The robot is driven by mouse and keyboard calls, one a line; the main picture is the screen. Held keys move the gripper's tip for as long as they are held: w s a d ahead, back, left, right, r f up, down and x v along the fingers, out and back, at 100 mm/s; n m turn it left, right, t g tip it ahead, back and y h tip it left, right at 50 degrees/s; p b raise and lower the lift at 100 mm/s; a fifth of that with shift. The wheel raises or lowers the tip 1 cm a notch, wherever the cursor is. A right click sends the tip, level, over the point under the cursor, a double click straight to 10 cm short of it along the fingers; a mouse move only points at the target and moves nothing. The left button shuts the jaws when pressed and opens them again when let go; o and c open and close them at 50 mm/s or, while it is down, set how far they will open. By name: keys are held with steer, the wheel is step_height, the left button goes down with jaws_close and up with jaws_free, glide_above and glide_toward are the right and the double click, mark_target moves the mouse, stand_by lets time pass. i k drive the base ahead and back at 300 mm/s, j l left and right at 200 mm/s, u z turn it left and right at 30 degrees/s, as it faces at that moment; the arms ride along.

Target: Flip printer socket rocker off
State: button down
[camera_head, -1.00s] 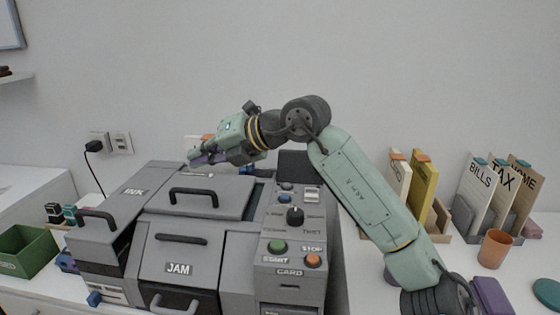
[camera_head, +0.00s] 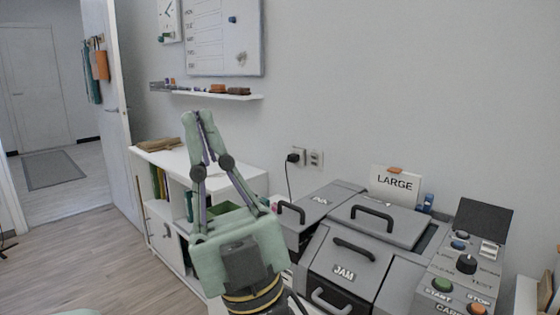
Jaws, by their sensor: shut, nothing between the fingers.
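The printer's wall socket (camera_head: 299,153) is a small light plate on the back wall, left of and above the printer. A black plug (camera_head: 292,158) sits in it with a cord hanging down. A second plate (camera_head: 316,159), beside it on the right, seems to carry a switch; its rocker is too small to read. The grey printer (camera_head: 347,256) stands at the lower right. My gripper (camera_head: 198,116) is shut and empty, pointing up and away at left of centre, in front of the shelf unit. In the picture it is well left of the socket, apart from it.
A white shelf unit (camera_head: 228,172) with books stands behind my gripper. A wall ledge (camera_head: 215,95) with small items and a whiteboard (camera_head: 222,45) are above. A card marked LARGE (camera_head: 394,186) stands behind the printer. The wall around the socket is clear; open floor (camera_head: 80,235) lies left.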

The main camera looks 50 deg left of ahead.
mark_target(314, 158)
steer(key=i+j+u, duration=0.1)
steer(key=u, duration=0.3)
steer(key=i+j+u, duration=0.1)
steer(key=u, duration=0.3)
steer(key=i+u, duration=0.15)
steer(key=u, duration=0.25)
steer(key=i+j, duration=0.15)
steer(key=i, duration=0.45)
steer(key=j+z, duration=0.35)
steer(key=j, duration=0.7)
